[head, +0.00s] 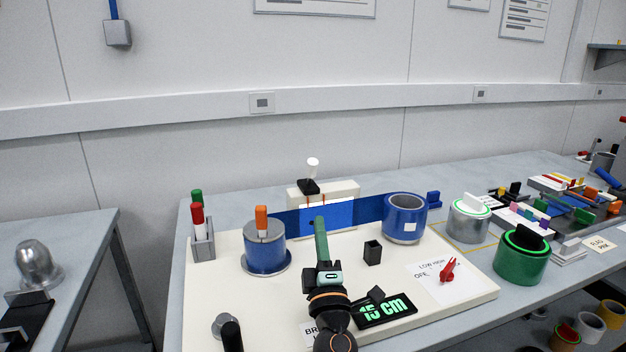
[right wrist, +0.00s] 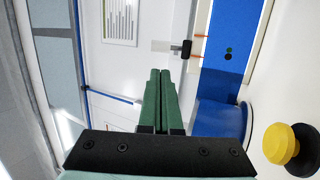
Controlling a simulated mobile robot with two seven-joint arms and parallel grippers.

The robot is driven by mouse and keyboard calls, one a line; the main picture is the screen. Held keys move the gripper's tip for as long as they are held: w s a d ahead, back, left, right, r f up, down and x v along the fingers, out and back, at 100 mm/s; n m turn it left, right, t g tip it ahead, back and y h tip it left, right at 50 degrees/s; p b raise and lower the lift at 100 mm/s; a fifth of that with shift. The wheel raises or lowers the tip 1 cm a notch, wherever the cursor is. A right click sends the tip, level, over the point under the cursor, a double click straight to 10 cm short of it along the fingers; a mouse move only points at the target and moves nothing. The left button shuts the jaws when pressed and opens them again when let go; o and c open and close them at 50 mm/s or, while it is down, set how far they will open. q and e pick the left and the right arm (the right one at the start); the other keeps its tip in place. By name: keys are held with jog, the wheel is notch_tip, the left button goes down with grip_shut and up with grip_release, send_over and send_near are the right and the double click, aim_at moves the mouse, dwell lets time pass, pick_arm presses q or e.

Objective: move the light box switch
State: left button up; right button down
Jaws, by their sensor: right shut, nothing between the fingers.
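A red pointer knob (head: 447,270) sits at the right of the white board on a white card (head: 436,281) lettered LOW, HIGH and OFF. It is upright and its narrow end leans to the upper right; the exact setting is hard to read. My right gripper (head: 320,222) reaches in from the bottom middle with its green fingers shut and empty. It is left of the red knob, well apart from it. In the right wrist view its closed green fingers (right wrist: 160,72) touch nothing, and the red knob does not show. My left gripper is not in view.
A yellow knob (right wrist: 280,143) shows in the wrist view.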

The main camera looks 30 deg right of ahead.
aim_at(312, 172)
jog(key=p+x, duration=0.2)
jog(key=x, duration=0.9)
jog(key=shift+r, duration=0.2)
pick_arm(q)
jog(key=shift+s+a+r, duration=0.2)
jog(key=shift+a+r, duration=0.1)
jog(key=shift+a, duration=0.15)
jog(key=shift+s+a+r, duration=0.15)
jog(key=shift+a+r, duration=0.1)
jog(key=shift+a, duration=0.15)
pick_arm(e)
jog(key=shift+w+d+r, duration=0.2)
jog(key=shift+w+d, duration=0.1)
jog(key=shift+w, duration=0.25)
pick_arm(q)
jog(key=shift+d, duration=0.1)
